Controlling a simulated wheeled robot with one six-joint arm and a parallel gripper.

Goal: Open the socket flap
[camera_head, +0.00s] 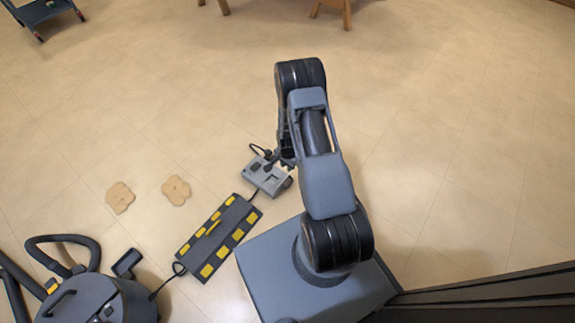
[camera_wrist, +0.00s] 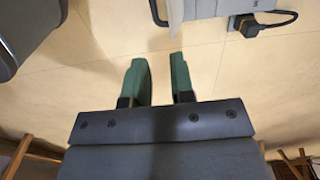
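A grey socket box (camera_head: 268,178) stands on the floor just left of my arm in the head view. Its near part fills the top of the wrist view (camera_wrist: 205,9), with a black bar (camera_wrist: 155,14) at its left side and a black plug (camera_wrist: 246,26) with a cable at its right. Dark patches show on the box's top in the head view, but I cannot tell which is the flap or how it stands. My gripper (camera_wrist: 160,72) has two green fingers apart with bare floor between them. It is empty and close to the box.
A black and yellow cable ramp (camera_head: 219,238) lies left of my base, and a vacuum cleaner (camera_head: 95,298) stands lower left. Two tan flat pieces (camera_head: 176,189) lie on the floor. A blue cart (camera_head: 42,12) is far left.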

